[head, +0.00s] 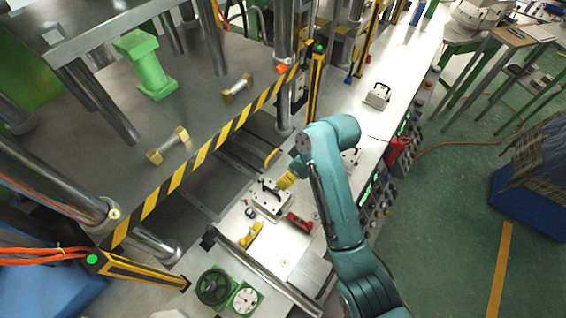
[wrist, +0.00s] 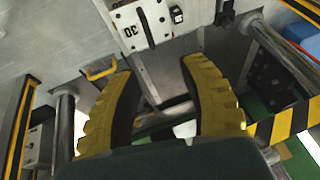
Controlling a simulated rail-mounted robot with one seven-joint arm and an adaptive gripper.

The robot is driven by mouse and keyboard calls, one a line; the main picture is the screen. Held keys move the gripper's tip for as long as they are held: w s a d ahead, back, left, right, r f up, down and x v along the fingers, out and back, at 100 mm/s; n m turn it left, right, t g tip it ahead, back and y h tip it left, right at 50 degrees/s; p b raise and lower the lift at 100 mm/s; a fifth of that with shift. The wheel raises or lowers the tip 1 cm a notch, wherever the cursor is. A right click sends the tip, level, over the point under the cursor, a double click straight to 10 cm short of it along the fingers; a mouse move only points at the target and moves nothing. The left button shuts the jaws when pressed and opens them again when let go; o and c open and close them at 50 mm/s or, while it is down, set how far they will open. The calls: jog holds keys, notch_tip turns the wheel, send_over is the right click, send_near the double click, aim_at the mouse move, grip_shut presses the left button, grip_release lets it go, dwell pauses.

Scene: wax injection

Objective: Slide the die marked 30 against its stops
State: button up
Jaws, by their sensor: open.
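The die marked 30 (wrist: 128,30) is a pale metal block with slots and a dark bar on its face. It lies at the top of the wrist view, partly cut off by the frame edge. A pale block with a dark handle, apparently this die (head: 264,204), sits on the bench in the head view. My gripper (head: 285,181) is just above and beside it, its far finger partly hidden. In the wrist view, my gripper (wrist: 157,72) has its yellow fingers spread with nothing between them, and the die is beyond the tips. I cannot make out the stops.
A striped press edge (head: 198,158) and dark rails (head: 238,163) lie left of the die.

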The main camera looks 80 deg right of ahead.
aim_at(274, 192)
jog(key=x, duration=0.5)
jog(key=d+x, duration=0.1)
jog(key=x, duration=0.4)
jog(key=s+x, duration=0.1)
jog(key=x, duration=0.4)
jog(key=shift+d+f+b, duration=0.25)
jog(key=shift+f+b, duration=0.05)
jog(key=shift+f, duration=0.25)
grip_shut()
